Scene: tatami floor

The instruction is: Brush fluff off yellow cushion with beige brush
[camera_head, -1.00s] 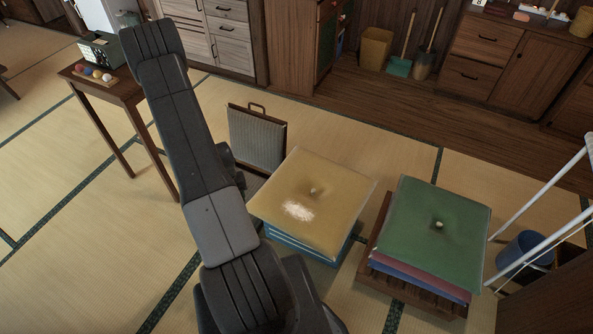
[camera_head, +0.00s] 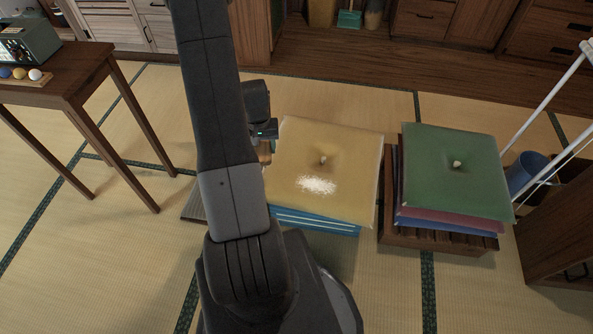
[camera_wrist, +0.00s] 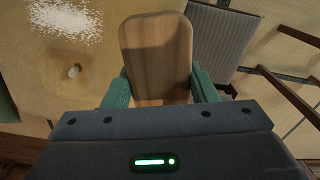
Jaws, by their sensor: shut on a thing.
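The yellow cushion (camera_head: 345,190) lies on top of a stack with blue below it. A patch of white fluff (camera_head: 317,185) sits on it, in front of its centre tuft. The fluff also shows at the upper left of the wrist view (camera_wrist: 65,18). My gripper (camera_head: 266,140) is at the cushion's left edge, partly hidden by my arm in the head view. In the wrist view its green fingers (camera_wrist: 160,88) are shut on the beige brush (camera_wrist: 157,50), which shows a flat wooden back. The bristles are hidden. I cannot tell whether the brush touches the cushion.
A green cushion (camera_head: 455,175) tops a stack on a wooden base to the right. A wooden table (camera_head: 70,75) stands at the left. A ribbed grey panel (camera_wrist: 222,42) is beside the brush. White poles and a blue bin (camera_head: 526,172) stand far right.

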